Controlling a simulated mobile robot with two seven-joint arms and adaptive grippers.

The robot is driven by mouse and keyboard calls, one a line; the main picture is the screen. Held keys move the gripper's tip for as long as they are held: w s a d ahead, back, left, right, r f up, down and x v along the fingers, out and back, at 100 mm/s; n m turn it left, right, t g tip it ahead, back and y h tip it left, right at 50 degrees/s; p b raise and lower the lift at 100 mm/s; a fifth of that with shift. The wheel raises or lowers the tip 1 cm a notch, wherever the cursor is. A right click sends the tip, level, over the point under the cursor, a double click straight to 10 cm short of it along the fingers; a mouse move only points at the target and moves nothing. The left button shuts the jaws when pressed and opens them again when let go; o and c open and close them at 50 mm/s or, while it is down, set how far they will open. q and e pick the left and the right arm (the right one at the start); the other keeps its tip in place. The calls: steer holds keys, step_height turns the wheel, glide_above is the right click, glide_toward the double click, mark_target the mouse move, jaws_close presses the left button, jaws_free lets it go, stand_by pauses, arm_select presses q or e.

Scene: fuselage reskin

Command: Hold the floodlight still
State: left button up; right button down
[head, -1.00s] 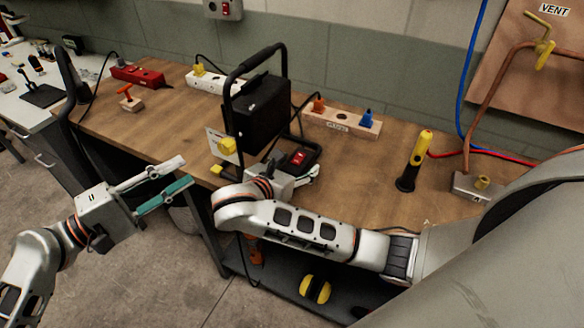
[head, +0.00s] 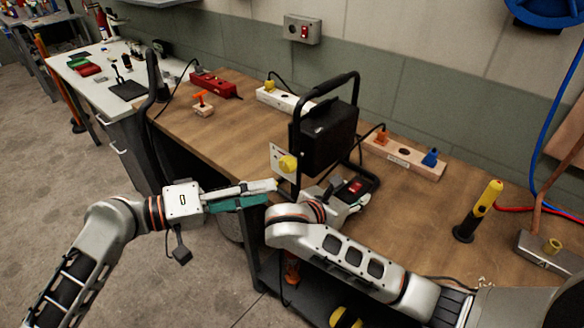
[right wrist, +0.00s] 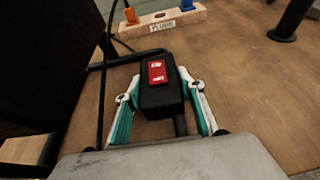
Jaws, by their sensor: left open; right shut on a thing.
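The floodlight (head: 328,138) is a black box in a black tube frame, upright near the bench's front edge. A pale plate (head: 279,157) with a yellow knob (head: 288,164) is at its left side. A black switch box (right wrist: 160,95) with a red switch sits low at the frame. My right gripper (right wrist: 162,105) is shut on this box, one finger along each side; it also shows in the head view (head: 350,203). My left gripper (head: 274,190) is open and empty, its fingertips just below the plate and knob. The fingers overlap in the head view, so their gap is hard to see.
The wooden bench (head: 245,125) holds a white power strip (head: 285,99), a red strip (head: 213,84), a wooden socket block (head: 404,157) and a yellow-black tool (head: 478,211). An orange-handled block (head: 203,104) stands at left.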

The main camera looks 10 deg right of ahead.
mark_target(284, 165)
arm_select(q)
steer(key=shift+w+d+r+m+t+y, duration=0.2)
steer(key=shift+w+d+m+t+y, duration=0.75)
steer(key=shift+m, duration=0.7)
steer(key=shift+w+d+r+m+t+y, duration=0.2)
steer(key=shift+w+d+m+t+y, duration=0.7)
steer(key=shift+m, duration=0.8)
steer(key=shift+w+d+r+m+t+y, duration=0.2)
steer(key=shift+w+d+m+t+y, duration=0.45)
steer(key=shift+w+d+m, duration=0.75)
steer(key=shift+s+a+m, duration=0.15)
steer(key=shift+s+m, duration=0.1)
steer(key=shift+s, duration=0.1)
steer(key=c, duration=1.1)
